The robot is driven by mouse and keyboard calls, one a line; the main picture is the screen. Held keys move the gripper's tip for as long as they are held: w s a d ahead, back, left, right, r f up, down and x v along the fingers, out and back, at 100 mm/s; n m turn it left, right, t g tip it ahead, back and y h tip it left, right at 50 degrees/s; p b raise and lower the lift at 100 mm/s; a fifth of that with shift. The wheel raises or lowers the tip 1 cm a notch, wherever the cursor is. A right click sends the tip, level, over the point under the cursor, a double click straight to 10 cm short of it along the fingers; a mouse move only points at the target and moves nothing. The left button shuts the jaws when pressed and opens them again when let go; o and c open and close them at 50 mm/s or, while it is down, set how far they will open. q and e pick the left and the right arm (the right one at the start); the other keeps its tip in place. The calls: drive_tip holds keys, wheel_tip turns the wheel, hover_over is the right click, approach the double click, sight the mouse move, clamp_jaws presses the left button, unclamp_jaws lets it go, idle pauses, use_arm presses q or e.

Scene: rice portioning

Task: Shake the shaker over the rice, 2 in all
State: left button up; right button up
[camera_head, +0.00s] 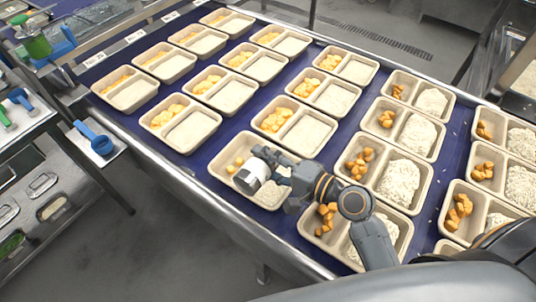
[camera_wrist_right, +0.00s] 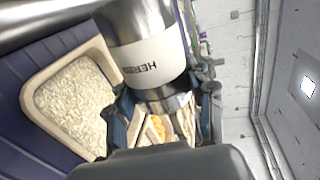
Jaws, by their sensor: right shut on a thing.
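My right gripper (camera_head: 284,172) is shut on the shaker (camera_head: 252,176), a steel cylinder with a white band. In the right wrist view the shaker (camera_wrist_right: 145,55) fills the upper middle, its band lettered "HERB", partly cut off. In the head view the shaker is tilted over a two-compartment tray (camera_head: 217,165) in the front row. Orange chunks (camera_head: 236,165) show in that tray's left part; the gripper and shaker hide much of its right part. Rice (camera_wrist_right: 78,98) shows in a tray compartment in the right wrist view. My left gripper is not in view.
Several rows of similar trays (camera_head: 170,127) with orange chunks and rice stand on a blue conveyor with a metal edge (camera_head: 170,181). At the left are a side table and shelf with blue-handled scoops (camera_head: 99,145) and a green container (camera_head: 36,44).

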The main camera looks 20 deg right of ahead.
drive_tip(key=shift+w+d+r+m+p, duration=0.2)
drive_tip(key=shift+r+m+p, duration=0.2)
drive_tip(key=shift+m+p, duration=0.5)
drive_tip(key=m+p, duration=0.1)
drive_tip(key=m+y+p, duration=0.1)
drive_tip(key=m, duration=0.1)
drive_tip(key=shift+d+r+g, duration=0.1)
drive_tip(key=shift+r+g, duration=0.2)
drive_tip(key=shift+w+m+p, duration=0.1)
drive_tip(key=shift+m+p, duration=0.2)
drive_tip(key=shift+p, duration=0.2)
drive_tip(key=shift+f, duration=0.15)
wheel_tip(320, 180, down, 3)
drive_tip(key=b, duration=0.2)
drive_tip(key=shift+b, duration=0.35)
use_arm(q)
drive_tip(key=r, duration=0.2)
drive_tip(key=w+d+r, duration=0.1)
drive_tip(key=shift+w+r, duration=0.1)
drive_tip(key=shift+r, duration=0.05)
use_arm(e)
wheel_tip(320, 180, up, 4)
drive_tip(key=p, duration=0.3)
drive_tip(key=shift+f, duration=0.25)
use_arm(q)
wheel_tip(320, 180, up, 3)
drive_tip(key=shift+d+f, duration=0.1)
use_arm(e)
drive_tip(key=shift+f, duration=0.15)
